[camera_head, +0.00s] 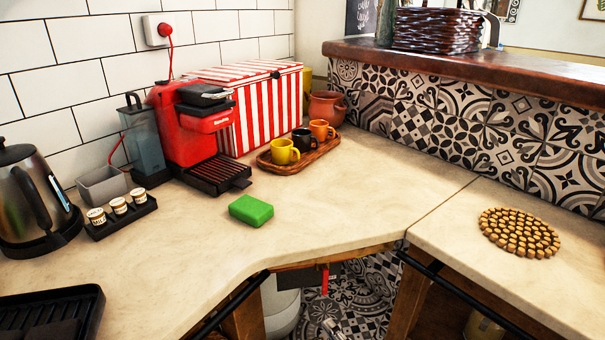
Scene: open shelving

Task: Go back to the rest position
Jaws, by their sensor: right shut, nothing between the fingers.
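My left gripper is not in view.
A green block (251,210) lies near the counter's front edge. Behind it are a red coffee machine (190,125) and a wooden tray (318,152) with cups. A kettle (30,200) stands left, a beaded trivet (518,232) right. The counter's middle is clear.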

